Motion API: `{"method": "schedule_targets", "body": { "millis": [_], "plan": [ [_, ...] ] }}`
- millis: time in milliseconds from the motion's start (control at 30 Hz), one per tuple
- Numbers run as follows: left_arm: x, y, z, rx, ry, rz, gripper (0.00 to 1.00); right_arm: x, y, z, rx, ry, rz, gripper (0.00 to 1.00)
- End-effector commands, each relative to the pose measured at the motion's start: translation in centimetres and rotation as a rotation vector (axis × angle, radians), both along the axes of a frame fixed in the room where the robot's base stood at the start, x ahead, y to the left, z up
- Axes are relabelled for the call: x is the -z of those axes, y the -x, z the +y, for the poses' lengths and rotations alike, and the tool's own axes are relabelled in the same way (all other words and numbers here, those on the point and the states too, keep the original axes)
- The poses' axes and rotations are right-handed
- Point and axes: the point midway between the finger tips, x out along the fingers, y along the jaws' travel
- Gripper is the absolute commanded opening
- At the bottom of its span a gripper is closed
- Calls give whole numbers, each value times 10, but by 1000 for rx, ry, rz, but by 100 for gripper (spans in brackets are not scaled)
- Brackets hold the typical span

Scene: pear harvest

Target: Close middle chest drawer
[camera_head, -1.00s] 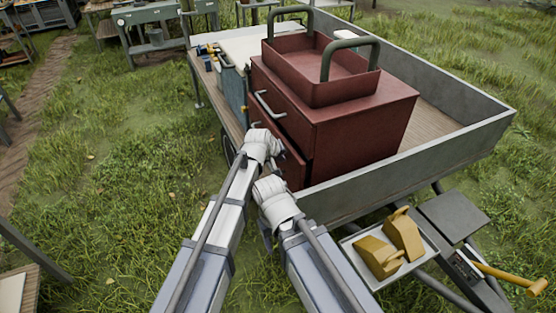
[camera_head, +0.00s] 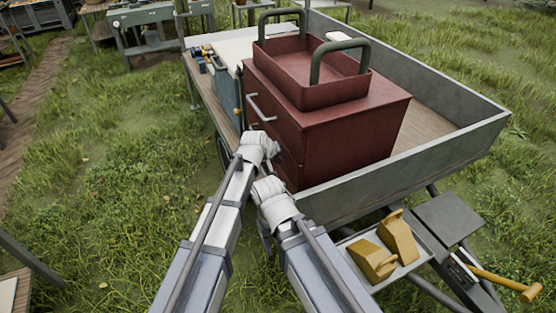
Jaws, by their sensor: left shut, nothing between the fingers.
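The red chest (camera_head: 350,135) stands on the trailer bed, its drawer face turned to the left. The top drawer handle (camera_head: 262,108) is a pale bar. The middle drawer is mostly hidden behind my left wrist, and its front looks about flush with the chest. My left gripper (camera_head: 273,150) is shut and empty, close against the drawer face; whether it touches cannot be told. My right arm's wrist (camera_head: 272,192) is just below it, in front of the chest's lower corner. Its fingers are not clear.
A red open box (camera_head: 315,88) with two green handles sits on the chest. The grey trailer wall (camera_head: 420,160) runs along the right. A tray (camera_head: 412,250) with yellow pieces is at the lower right. Grass at left is open.

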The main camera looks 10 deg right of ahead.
Motion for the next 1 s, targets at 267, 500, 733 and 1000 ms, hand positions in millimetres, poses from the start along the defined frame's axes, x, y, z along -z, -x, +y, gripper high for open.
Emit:
{"method": "schedule_targets", "body": {
  "millis": [267, 500, 733, 1000],
  "plan": [
    [-22, 24, 27, -3, -5, 3, 0, -23, 0, 0, 0, 0, 0, 64],
    [-58, 46, 43, -5, -7, 4, 0, -59, 0, 0, 0, 0, 0, 64],
    [-79, 61, 53, -4, -8, 5, 0, -80, 0, 0, 0, 0, 0, 64],
    [-79, 63, 54, -4, -8, 5, 0, -80, 0, 0, 0, 0, 0, 64]
  ]
}}
